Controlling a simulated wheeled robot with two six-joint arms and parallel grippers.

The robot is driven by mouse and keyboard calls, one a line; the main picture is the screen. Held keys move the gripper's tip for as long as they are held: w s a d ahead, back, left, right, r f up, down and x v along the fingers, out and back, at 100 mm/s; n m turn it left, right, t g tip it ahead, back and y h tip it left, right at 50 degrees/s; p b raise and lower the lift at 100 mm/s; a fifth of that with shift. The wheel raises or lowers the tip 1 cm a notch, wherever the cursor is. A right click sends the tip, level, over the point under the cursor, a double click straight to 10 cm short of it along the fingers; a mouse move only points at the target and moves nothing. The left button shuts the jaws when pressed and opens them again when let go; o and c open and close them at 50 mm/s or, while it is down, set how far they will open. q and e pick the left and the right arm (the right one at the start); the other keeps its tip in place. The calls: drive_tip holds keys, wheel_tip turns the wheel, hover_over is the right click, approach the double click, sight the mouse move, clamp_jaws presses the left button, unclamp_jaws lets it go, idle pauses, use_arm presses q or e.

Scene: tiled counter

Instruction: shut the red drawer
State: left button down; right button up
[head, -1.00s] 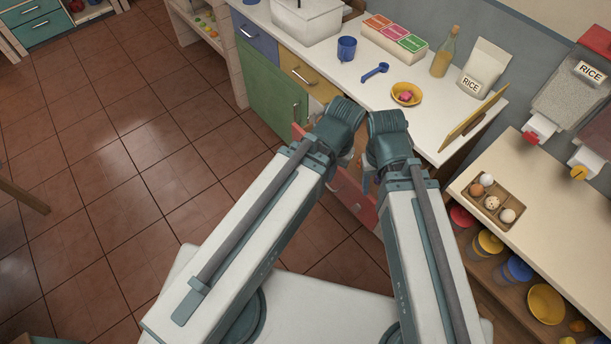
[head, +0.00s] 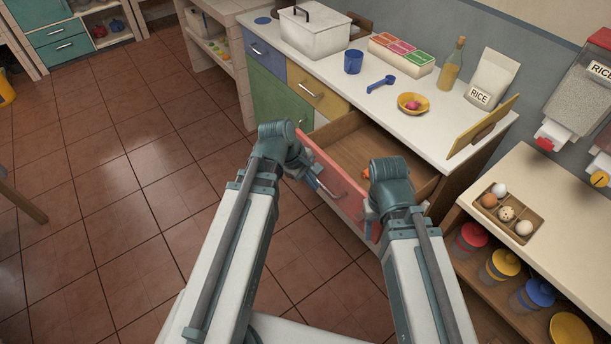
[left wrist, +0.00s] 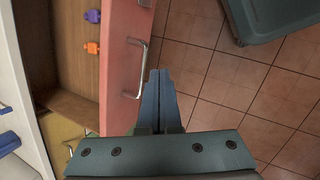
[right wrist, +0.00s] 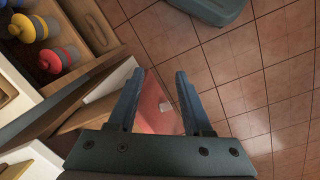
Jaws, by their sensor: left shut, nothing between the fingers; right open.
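The red drawer (head: 335,172) stands open under the counter, with its brown wooden inside showing. Its metal handle (left wrist: 138,70) is on the outer face. My left gripper (head: 322,188) is shut and empty in front of the drawer face. In the left wrist view its fingertips (left wrist: 159,74) are close beside the handle; I cannot tell if they touch. My right gripper (right wrist: 159,74) is open, with part of the red front (right wrist: 155,108) showing between its fingers. In the head view my right arm hides part of the drawer's right end.
An orange item (left wrist: 92,48) and a purple item (left wrist: 92,16) lie inside the drawer. The counter (head: 340,85) holds a blue mug (head: 353,62), a yellow bowl (head: 413,103) and other goods. A shelf unit (head: 560,215) stands at the right.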

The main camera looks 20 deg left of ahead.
use_arm(q)
drive_tip(key=w+a+f+n+t+h+b, duration=0.1)
drive_tip(key=w+a+f+n+t+b, duration=0.2)
drive_tip(key=a+n, duration=0.45)
drive_tip(key=w+a+f+n+t+h+b, duration=0.1)
drive_tip(key=w+a+f+n+t+b, duration=0.15)
drive_tip(key=a+n+b, duration=0.45)
drive_tip(key=w+d+f+b, duration=0.5)
drive_tip(key=w+d+f, duration=0.1)
drive_tip(key=w+d, duration=0.2)
drive_tip(key=shift+w+d+f+g, duration=0.15)
drive_tip(key=shift+w+f+g, duration=0.2)
drive_tip(key=shift+w, duration=0.45)
use_arm(e)
wheel_tip(320, 180, down, 17)
use_arm(q)
drive_tip(key=shift+n, duration=0.25)
hover_over(360, 148)
drive_tip(key=shift+s, duration=0.15)
drive_tip(key=shift+r, duration=0.1)
drive_tip(key=shift+w+d, duration=0.1)
drive_tip(key=shift+w, duration=0.1)
